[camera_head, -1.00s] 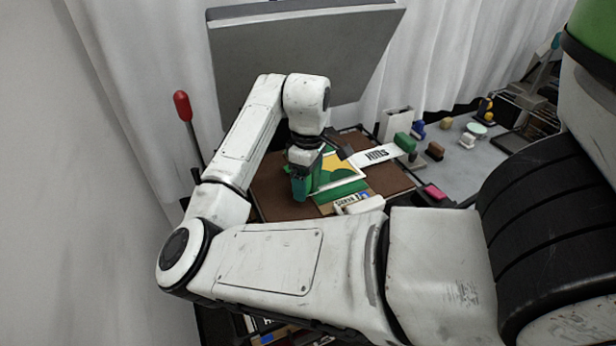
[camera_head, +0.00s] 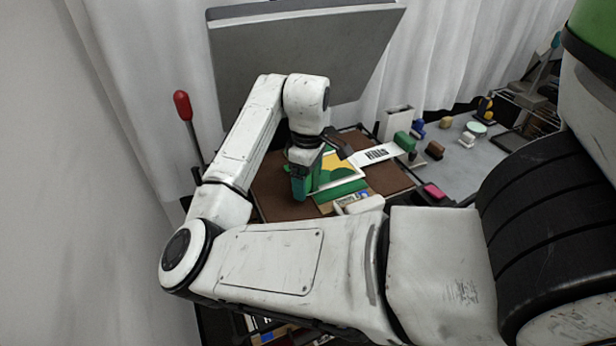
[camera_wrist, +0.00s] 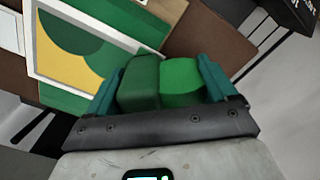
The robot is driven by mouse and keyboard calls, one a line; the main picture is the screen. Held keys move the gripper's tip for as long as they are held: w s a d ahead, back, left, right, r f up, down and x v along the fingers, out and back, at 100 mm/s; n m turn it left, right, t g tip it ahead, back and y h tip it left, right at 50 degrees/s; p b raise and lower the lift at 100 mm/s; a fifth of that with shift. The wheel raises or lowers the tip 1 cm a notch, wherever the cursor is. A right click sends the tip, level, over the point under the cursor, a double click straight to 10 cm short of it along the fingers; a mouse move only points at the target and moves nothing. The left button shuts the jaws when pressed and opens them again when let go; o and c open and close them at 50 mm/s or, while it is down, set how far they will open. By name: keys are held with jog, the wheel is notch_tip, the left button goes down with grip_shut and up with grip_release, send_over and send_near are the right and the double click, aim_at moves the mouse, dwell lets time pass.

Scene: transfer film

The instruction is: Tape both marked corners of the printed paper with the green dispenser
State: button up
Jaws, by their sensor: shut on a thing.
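My gripper (camera_head: 301,186) is shut on the green dispenser. The dispenser (camera_wrist: 160,82) sits between the two teal fingers in the wrist view, and my gripper hides most of it in the head view. The printed paper (camera_head: 340,173), with green and yellow shapes in a pale border, lies on the brown board beside my gripper. It also shows in the wrist view (camera_wrist: 82,75), just beyond the dispenser. Whether the dispenser touches the paper or the board cannot be told. The marked corners cannot be made out.
The brown board (camera_head: 280,201) bears the paper. A white strip with dark print (camera_head: 373,154) and a white box (camera_head: 362,203) lie close by. Several small blocks stand on the grey table (camera_head: 466,170) to the right. A large grey panel (camera_head: 300,55) rises behind.

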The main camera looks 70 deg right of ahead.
notch_tip(320, 180, up, 5)
jog(key=p, duration=0.5)
jog(key=shift+r+p, duration=0.6)
jog(key=shift+r, duration=0.4)
dwell(0.3)
